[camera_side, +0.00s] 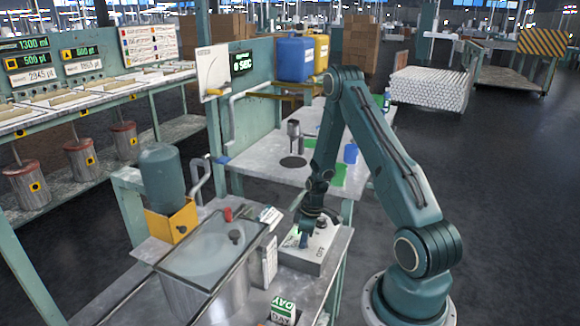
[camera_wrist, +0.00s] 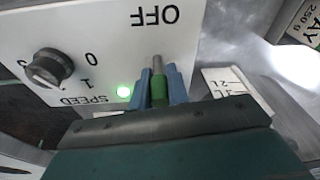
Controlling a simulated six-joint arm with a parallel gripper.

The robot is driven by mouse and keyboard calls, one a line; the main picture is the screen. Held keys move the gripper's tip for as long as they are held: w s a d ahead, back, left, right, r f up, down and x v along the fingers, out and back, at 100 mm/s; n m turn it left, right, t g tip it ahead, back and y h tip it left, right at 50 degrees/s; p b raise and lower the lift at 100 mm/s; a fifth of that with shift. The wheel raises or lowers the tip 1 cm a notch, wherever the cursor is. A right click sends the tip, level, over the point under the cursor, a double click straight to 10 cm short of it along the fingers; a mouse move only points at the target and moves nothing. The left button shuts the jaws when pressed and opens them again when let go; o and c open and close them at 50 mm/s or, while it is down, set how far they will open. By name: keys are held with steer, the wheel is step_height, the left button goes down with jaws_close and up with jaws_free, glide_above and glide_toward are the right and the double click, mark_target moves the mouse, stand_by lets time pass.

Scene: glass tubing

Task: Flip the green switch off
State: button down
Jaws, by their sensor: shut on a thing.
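The green switch (camera_wrist: 158,88) is a small lever with a green base and a grey metal tip, on a white control box (camera_wrist: 95,35) in the wrist view. My gripper (camera_wrist: 158,86) has its two blue fingers closed around the lever, one on each side. The lever's tip sticks out toward the printed word OFF. A green light (camera_wrist: 124,91) glows on the box beside the fingers. In the side view my gripper (camera_side: 304,236) reaches down to the control box (camera_side: 312,258); the switch is hidden there.
A black speed knob (camera_wrist: 48,69) marked 0 and 1 sits on the same box. A lidded steel tank (camera_side: 205,255) stands left of the box, with a yellow-based motor (camera_side: 164,185) behind it. A DAY carton (camera_side: 283,311) stands in front.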

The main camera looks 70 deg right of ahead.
steer(key=t, duration=0.1)
steer(key=s+t, duration=0.1)
steer(key=t, duration=0.1)
steer(key=shift+s+t, duration=0.15)
steer(key=shift+t, duration=0.15)
steer(key=shift+s+t, duration=0.2)
steer(key=shift+t, duration=0.8)
steer(key=c, duration=1.3)
jaws_free()
steer(key=shift+c, duration=0.2)
steer(key=shift+r, duration=0.2)
step_height(320, 180, up, 20)
steer(key=shift+f, duration=0.2)
